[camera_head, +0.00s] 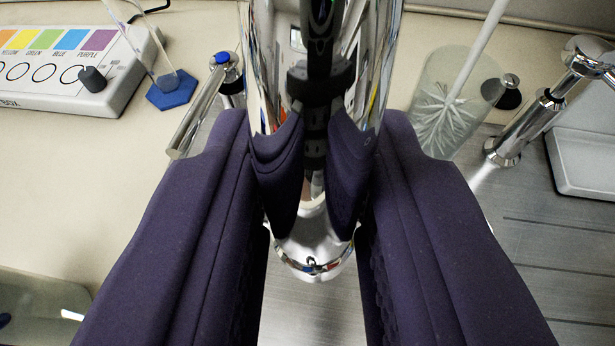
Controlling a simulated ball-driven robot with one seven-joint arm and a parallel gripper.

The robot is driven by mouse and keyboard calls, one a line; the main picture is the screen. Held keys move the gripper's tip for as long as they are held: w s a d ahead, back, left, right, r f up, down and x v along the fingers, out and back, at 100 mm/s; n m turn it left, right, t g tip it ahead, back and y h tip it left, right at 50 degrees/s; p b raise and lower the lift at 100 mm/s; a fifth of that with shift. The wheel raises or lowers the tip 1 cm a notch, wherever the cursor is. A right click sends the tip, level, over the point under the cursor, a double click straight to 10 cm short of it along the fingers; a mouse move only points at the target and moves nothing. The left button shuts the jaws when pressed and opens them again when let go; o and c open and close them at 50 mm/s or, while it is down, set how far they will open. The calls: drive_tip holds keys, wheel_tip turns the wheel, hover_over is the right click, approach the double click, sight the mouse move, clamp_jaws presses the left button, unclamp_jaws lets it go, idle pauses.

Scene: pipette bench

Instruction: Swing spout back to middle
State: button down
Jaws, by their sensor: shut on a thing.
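The chrome spout (265,70) is a thick, shiny tube in the middle of the view, running from the top edge down between my fingers. It mirrors the dark purple fingers and the bench. My gripper (315,150) has one purple finger on each side of the spout and is shut on it. A rounded chrome end (315,262) shows below, between the fingers. The fingers hide parts of the tube's sides.
A chrome lever with a blue cap (222,58) stands close left. Right are a glass beaker with a brush (450,105) and another chrome fitting (535,125). A box with coloured labels (60,60) and a blue hexagonal base (172,92) are at upper left. Grooved metal (560,255) lies lower right.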

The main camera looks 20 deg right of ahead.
drive_tip(key=shift+d+r, duration=0.1)
drive_tip(key=shift+d, duration=0.1)
drive_tip(key=c, duration=1)
unclamp_jaws()
drive_tip(key=p+v, duration=0.2)
drive_tip(key=v, duration=0.5)
drive_tip(key=shift+s+a, duration=0.15)
drive_tip(key=shift+s, duration=0.2)
drive_tip(key=shift+r, duration=0.1)
